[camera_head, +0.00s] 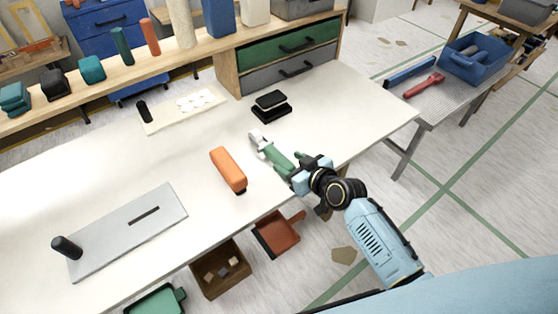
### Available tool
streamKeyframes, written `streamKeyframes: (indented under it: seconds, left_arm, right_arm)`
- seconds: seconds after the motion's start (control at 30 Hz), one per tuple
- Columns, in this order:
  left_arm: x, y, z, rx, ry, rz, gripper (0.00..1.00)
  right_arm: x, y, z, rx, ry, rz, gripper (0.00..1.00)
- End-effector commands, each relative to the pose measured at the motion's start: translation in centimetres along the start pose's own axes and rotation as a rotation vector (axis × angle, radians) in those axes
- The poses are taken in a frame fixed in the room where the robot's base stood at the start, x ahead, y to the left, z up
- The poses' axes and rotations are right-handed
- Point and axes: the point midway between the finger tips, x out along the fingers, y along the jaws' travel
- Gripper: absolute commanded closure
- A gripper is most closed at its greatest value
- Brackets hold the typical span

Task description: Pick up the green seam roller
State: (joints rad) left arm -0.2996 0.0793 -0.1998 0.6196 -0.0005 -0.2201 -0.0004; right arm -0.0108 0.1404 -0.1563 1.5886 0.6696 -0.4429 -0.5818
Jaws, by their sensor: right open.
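The green seam roller (277,157) lies on the white worktable (335,125) near its front edge, with its pale roller head (257,138) pointing to the back left. My right gripper (297,172) reaches in from the lower right and is at the near end of the green handle. It is open; its fingers overlap the handle end in the picture, and I cannot tell whether they touch it. The end of the handle is partly hidden by the gripper. My left gripper is not in view.
An orange-handled tool (228,168) lies just left of the roller. A black block-like tool (271,104) lies behind it. A grey plate (125,235) with a black handle is at the left. A drawer unit (227,72) stands at the back. The table's right side is clear.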

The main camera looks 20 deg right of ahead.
Motion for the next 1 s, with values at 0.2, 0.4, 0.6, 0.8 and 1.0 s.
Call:
streamKeyframes:
  seconds: [0.2, 0.4, 0.6, 0.8, 1.0]
  left_arm:
    - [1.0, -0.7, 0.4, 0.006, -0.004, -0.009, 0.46]
    - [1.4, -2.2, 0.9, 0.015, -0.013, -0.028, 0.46]
    - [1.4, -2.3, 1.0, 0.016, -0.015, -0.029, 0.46]
    - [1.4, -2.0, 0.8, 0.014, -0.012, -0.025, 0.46]
    - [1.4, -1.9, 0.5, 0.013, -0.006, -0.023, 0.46]
  right_arm:
    - [3.0, -0.1, 0.6, 0.003, 0.002, 0.0, 0.44]
    - [4.9, 0.0, 0.5, 0.002, 0.0, 0.001, 0.44]
    - [5.0, 0.0, 0.5, 0.0, 0.0, 0.001, 0.44]
    - [5.0, 0.0, 0.5, 0.0, 0.0, 0.001, 0.63]
    - [5.0, 0.0, 0.5, 0.0, 0.0, 0.001, 0.89]
